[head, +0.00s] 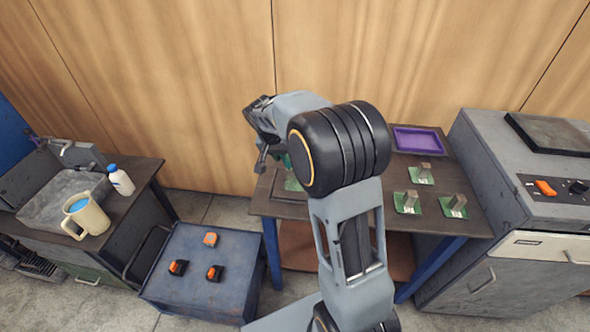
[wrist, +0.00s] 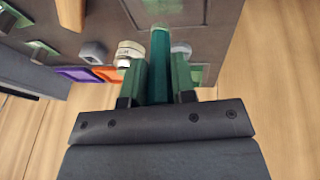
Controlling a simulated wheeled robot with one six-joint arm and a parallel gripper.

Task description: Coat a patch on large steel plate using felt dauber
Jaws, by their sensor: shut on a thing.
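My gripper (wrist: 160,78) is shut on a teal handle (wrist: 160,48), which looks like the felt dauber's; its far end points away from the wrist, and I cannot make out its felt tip. In the head view my gripper (head: 264,160) is above the left part of the dark worktable (head: 335,212), mostly hidden by my arm. Small green-based pieces with grey metal blocks (head: 407,201) (head: 454,205) (head: 421,173) stand on the table's right side. I cannot tell which surface is the large steel plate.
A purple tray (head: 418,140) lies at the table's back right. A white jar (wrist: 130,52) and an orange item (wrist: 107,73) show beside the handle. A grey cabinet (head: 470,260) stands right; a blue cart (head: 195,285) and a bench with a mug (head: 88,215) and bottle (head: 121,181) stand left.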

